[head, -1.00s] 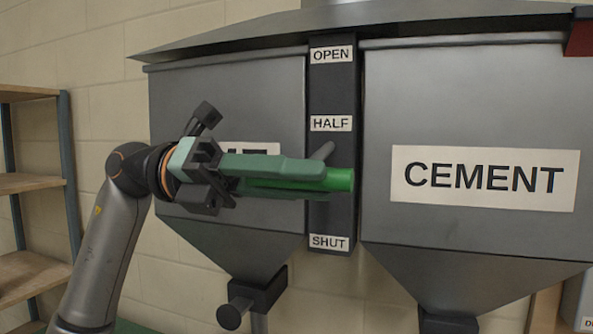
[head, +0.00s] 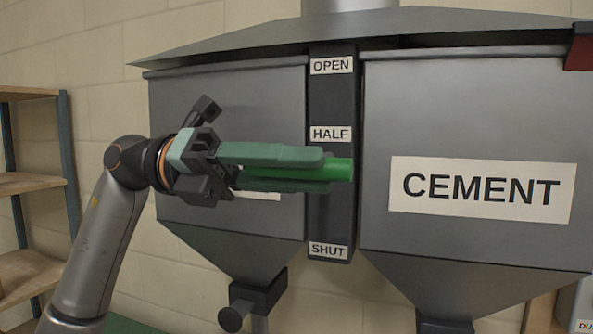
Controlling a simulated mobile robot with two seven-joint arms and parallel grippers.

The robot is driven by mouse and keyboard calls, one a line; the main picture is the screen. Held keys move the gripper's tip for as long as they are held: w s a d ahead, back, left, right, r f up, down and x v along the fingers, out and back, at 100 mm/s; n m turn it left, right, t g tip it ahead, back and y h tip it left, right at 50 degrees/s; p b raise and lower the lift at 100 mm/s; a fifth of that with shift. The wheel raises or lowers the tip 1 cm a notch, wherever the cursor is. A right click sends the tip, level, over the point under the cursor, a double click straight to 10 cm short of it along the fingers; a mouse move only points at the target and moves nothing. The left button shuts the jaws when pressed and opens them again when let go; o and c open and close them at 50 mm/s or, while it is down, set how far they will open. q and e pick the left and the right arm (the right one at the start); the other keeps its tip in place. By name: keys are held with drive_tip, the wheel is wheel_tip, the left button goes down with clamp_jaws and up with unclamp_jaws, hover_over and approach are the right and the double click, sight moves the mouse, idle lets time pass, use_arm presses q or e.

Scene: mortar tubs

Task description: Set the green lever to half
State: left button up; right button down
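The green lever (head: 340,170) is a bright green bar lying level across the dark upright strip (head: 331,221) between the two grey hoppers. Its end is a little below the HALF label (head: 331,133) and well above the SHUT label (head: 328,250). The OPEN label (head: 331,65) is at the top of the strip. My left gripper (head: 322,172) reaches in from the left, its long green fingers shut on the lever, one above and one below. The fingers hide part of the lever and its mount. My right gripper is not in view.
The hopper marked CEMENT (head: 480,100) is on the right. The left hopper (head: 260,100) is behind my gripper, its label mostly hidden. A dark outlet (head: 256,292) hangs beneath it. A wooden shelf (head: 35,184) stands at the far left.

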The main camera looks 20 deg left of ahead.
use_arm(q)
drive_tip(key=o, duration=0.3)
drive_tip(key=a+b, duration=0.1)
drive_tip(key=a, duration=1.1)
drive_tip(key=shift+w+a, duration=0.2)
drive_tip(key=shift+a, duration=0.05)
drive_tip(key=shift+f, duration=0.1)
